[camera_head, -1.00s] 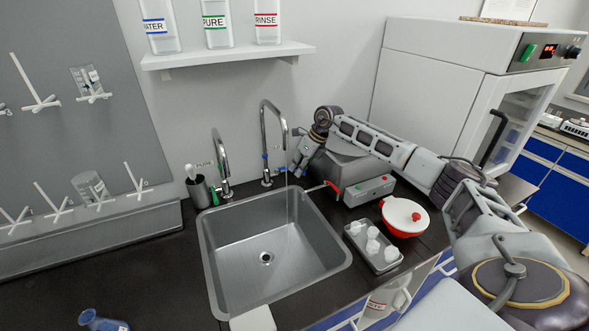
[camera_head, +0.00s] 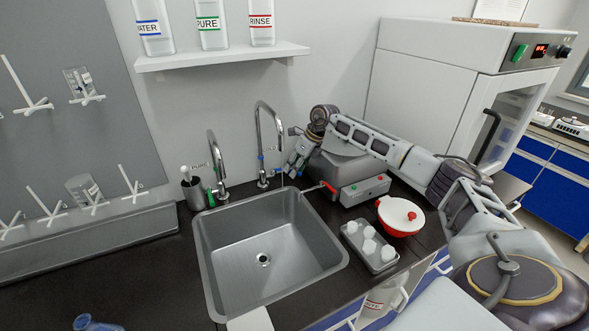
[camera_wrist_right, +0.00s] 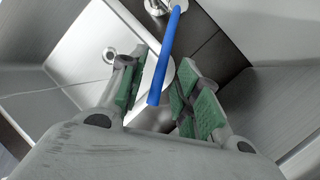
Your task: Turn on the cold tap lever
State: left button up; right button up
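The tall chrome tap (camera_head: 260,140) stands behind the right part of the sink, with a small blue part low on its body. In the right wrist view a blue lever (camera_wrist_right: 167,55) reaches down between the fingers of my right gripper (camera_wrist_right: 160,95). The green-padded fingers are spread, one on each side of the lever, with a gap showing on both sides. In the head view my right gripper (camera_head: 291,171) is just right of the tap, above the sink's back right corner. My left gripper is not in view.
The steel sink (camera_head: 265,255) is empty. A second tap (camera_head: 214,160) and a brush cup (camera_head: 194,192) stand to its left. A bottle shelf (camera_head: 225,55) hangs above.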

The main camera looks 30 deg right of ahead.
jog(key=v, duration=1.1)
jog(key=shift+r, duration=0.2)
jog(key=shift+s, duration=0.15)
dwell(0.4)
